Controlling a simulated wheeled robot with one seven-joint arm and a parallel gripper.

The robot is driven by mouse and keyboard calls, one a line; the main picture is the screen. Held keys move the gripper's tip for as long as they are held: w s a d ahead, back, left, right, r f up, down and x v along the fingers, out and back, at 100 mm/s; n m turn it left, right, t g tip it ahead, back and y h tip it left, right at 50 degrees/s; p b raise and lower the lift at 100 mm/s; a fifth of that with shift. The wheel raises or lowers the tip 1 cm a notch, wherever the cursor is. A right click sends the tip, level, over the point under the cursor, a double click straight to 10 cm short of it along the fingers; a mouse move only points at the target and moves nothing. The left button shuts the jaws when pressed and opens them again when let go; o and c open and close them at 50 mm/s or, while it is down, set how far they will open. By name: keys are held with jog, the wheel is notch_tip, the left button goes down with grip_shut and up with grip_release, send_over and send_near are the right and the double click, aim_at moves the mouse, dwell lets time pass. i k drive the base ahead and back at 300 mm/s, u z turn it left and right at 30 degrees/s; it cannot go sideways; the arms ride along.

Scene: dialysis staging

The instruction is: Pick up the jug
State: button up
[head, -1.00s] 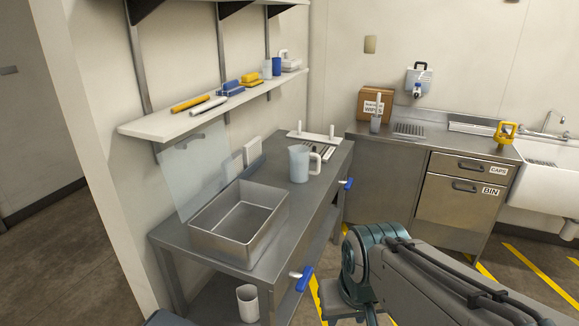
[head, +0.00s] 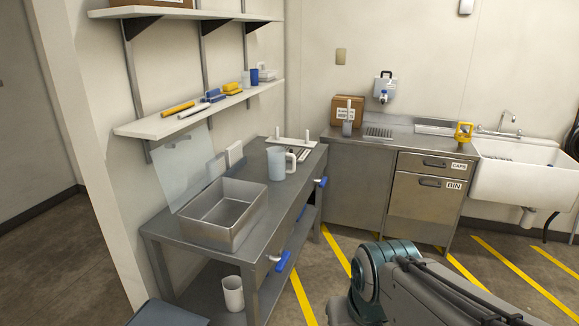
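A translucent white jug (head: 277,163) with a handle on its right side stands upright on the steel table (head: 262,205), behind the metal tray. A second white vessel (head: 233,293) stands on the table's lower shelf; I cannot tell whether it is also a jug. My arm reaches in from the lower right, well apart from the table. My gripper is out of view.
A deep metal tray (head: 260,212) takes up the table's near part. A white rack (head: 291,142) stands behind the jug. Blue-handled levers (head: 321,182) stick out from the table's right side. Striped floor lies clear between table and cabinets (head: 428,199).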

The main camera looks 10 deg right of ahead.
aim_at(276, 156)
jog(key=z, duration=0.7)
jog(key=i, duration=2.35)
jog(key=u, duration=1.05)
jog(key=i, duration=0.7)
jog(key=u, duration=0.1)
